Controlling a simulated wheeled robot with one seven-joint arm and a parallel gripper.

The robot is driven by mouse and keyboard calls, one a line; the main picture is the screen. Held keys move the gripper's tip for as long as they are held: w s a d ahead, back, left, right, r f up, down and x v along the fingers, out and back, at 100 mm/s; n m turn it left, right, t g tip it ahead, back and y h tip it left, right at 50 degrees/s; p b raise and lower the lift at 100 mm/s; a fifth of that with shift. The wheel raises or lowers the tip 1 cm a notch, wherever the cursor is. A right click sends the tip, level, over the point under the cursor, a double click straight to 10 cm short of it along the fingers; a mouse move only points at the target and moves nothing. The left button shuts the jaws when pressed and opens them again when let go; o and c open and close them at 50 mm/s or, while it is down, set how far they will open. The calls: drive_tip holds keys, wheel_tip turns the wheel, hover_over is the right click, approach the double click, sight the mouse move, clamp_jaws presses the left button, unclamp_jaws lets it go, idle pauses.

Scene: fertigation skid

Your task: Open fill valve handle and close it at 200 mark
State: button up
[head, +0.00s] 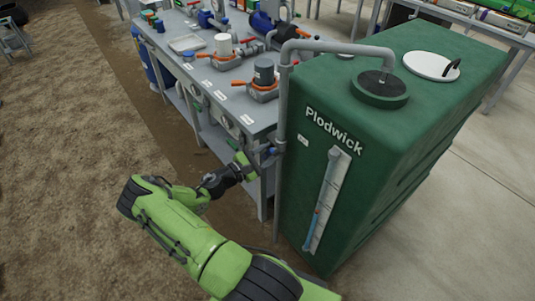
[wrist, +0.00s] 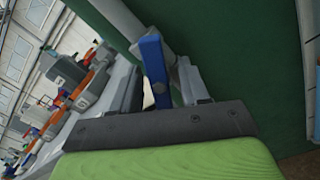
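The fill valve handle is a blue lever (wrist: 153,58). In the wrist view it stands between the two fingers of my gripper (wrist: 160,82), which are apart, with a gap showing beside the lever. In the head view my gripper (head: 246,166) is at the bench corner, left of the tank, and the blue handle (head: 272,151) shows small just beyond it. The green tank (head: 400,130) carries an upright level gauge (head: 330,190) with a pale scale. Blue liquid (head: 309,239) fills its lower part, with a red marker (head: 317,212) near the liquid's top. The scale numbers are too small to read.
A grey pipe (head: 282,110) runs up beside the tank and over to its top inlet. The bench (head: 205,75) with pumps and orange-handled valves stands behind my gripper. Dirt floor (head: 70,170) lies open at left, and concrete (head: 490,190) at right.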

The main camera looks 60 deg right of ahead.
drive_tip(key=p+v, duration=0.1)
drive_tip(key=v, duration=1.4)
drive_tip(key=shift+w+a, duration=0.2)
drive_tip(key=shift+a, duration=0.15)
